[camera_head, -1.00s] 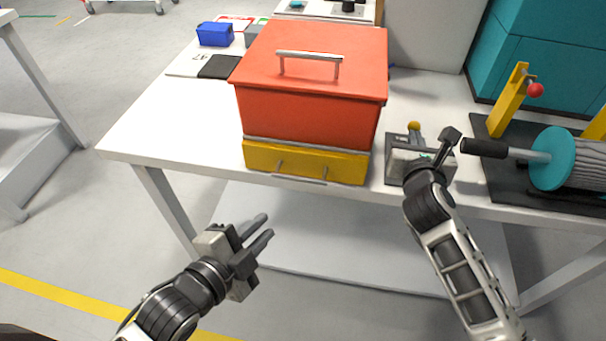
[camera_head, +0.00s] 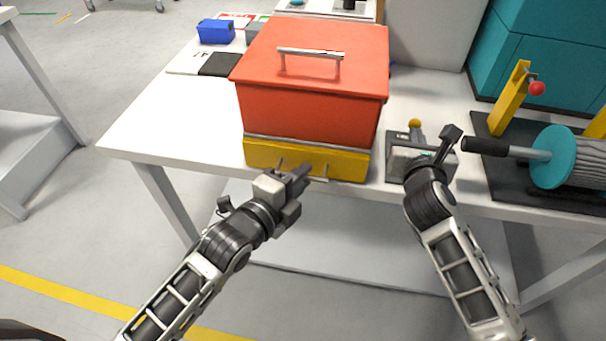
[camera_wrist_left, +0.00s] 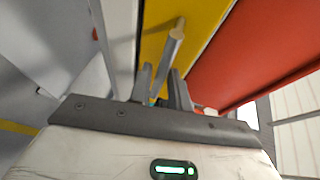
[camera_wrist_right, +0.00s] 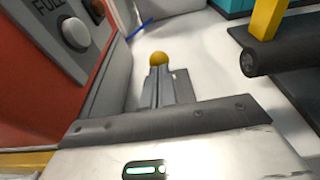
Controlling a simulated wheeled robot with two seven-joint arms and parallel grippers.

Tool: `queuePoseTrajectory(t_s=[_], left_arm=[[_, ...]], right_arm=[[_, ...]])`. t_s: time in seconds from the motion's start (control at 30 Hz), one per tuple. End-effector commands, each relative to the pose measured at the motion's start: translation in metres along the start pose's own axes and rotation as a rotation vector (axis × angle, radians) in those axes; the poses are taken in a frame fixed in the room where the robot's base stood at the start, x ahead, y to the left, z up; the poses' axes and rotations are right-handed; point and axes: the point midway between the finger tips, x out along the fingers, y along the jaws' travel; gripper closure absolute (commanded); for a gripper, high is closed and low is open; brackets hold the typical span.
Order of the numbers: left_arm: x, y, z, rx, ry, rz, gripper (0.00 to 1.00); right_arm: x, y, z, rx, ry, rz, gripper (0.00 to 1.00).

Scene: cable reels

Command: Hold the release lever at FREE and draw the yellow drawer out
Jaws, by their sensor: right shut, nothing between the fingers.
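The yellow drawer (camera_head: 345,165) sits under the red box (camera_head: 310,115), with a bar handle (camera_head: 322,178) on its front. My left gripper (camera_head: 301,174) is at this front; in the left wrist view its fingers (camera_wrist_left: 161,85) stand apart with the grey handle bar (camera_wrist_left: 176,42) between them. Firm contact cannot be told. The lever's yellow ball knob (camera_head: 414,123) rises from a grey unit (camera_head: 395,168) right of the drawer. My right gripper (camera_head: 417,137) is shut and empty at the knob; its fingertips (camera_wrist_right: 160,75) lie just before the ball (camera_wrist_right: 158,58). The FREE mark is not readable.
A reel with a teal flange (camera_head: 552,158) and black handle (camera_head: 484,147) stands on a dark mat at right. A blue box (camera_head: 215,33) is at the back left. The white table's (camera_head: 150,125) front left is clear, with open space before the drawer.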

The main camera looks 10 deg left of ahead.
Motion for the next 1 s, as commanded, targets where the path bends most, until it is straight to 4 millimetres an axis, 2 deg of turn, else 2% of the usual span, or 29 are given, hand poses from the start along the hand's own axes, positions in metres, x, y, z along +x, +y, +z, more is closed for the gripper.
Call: queuePoseTrajectory(t_s=[0.13,0.4,0.43,0.5,0.67,1.0], left_arm=[[0.010,0.000,-0.001,-0.001,0.001,0.000,0.81],[0.011,0.000,0.000,-0.001,0.001,0.000,0.81],[0.011,0.000,-0.001,-0.001,0.001,0.000,0.84],[0.011,0.000,0.000,-0.001,0.001,0.000,1.00],[0.010,0.000,-0.001,-0.001,0.001,0.000,1.00],[-0.033,0.010,-0.019,-0.002,0.002,0.002,1.00]], right_arm=[[0.000,0.000,0.000,0.000,-0.001,-0.001,1.00],[0.000,0.000,0.000,0.000,0.000,-0.001,1.00],[0.000,0.000,0.000,0.000,0.000,-0.001,1.00],[0.000,0.000,0.000,0.000,0.000,-0.001,1.00],[0.000,-0.001,0.000,0.000,0.000,-0.001,1.00],[0.000,-0.001,0.000,0.000,0.000,-0.002,1.00]])
